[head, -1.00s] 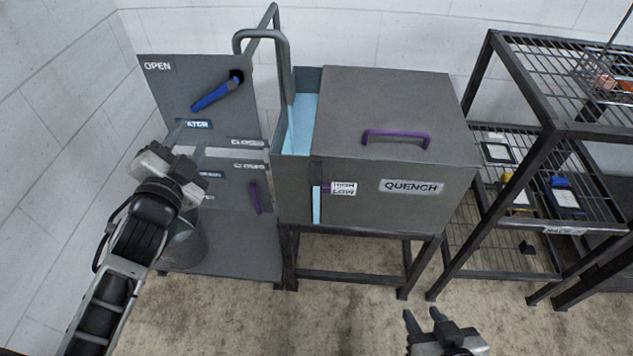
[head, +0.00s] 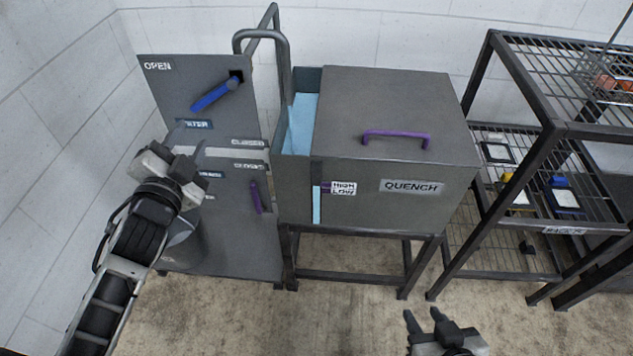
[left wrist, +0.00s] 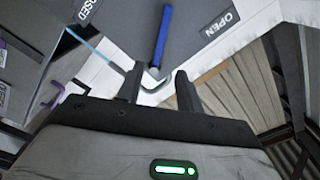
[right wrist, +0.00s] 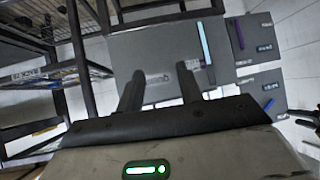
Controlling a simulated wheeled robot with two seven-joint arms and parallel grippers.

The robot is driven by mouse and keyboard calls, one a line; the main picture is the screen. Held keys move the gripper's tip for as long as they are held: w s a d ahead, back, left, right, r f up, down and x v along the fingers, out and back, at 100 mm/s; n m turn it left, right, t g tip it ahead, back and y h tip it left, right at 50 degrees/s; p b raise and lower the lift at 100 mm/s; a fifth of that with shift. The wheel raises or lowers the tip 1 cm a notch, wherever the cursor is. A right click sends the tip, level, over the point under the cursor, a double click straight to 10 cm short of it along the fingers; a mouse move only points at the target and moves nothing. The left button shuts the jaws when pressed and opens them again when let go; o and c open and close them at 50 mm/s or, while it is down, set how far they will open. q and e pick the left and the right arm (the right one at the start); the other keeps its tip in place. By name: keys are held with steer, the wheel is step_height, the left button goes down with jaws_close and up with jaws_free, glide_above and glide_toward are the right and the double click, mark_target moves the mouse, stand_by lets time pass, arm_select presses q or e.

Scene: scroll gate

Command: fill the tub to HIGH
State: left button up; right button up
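The grey QUENCH tub (head: 400,205) stands on a frame, with pale blue water (head: 300,123) showing at its open left end. The pale blue gauge strip (head: 317,205) on its front reaches up to about the HIGH and LOW label (head: 343,188). The blue lever (head: 215,94) on the upper panel slants down-left from its pivot, between the OPEN and CLOSED marks. A purple lever (head: 256,196) hangs on the lower panel. My left gripper (head: 191,137) is open and empty, below the blue lever and apart from it. My right gripper (head: 422,315) is open and empty, low in front of the tub.
A curved spout pipe (head: 262,34) reaches over the tub's left end; I cannot tell whether water flows. A lid with a purple handle (head: 396,134) covers the rest. A black wire rack (head: 548,130) stands right. The floor in front (head: 340,320) is clear.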

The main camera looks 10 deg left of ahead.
arm_select(q)
jaws_close()
step_height(320, 180, up, 3)
steer(key=n+t+y+b, duration=0.2)
steer(key=n+y, duration=0.3)
steer(key=n, duration=1.6)
glide_above(196, 103)
steer(key=s, duration=0.3)
steer(key=shift+w+d+f+h, duration=0.15)
steer(key=shift+d+f, duration=0.1)
steer(key=shift+f, duration=0.3)
steer(key=shift+w+d+f+h, duration=0.15)
steer(key=shift+d+f, duration=0.1)
steer(key=shift+f, duration=0.25)
steer(key=shift+w+d+f+h, duration=0.15)
steer(key=shift+d+f, duration=0.1)
steer(key=shift+f, duration=0.3)
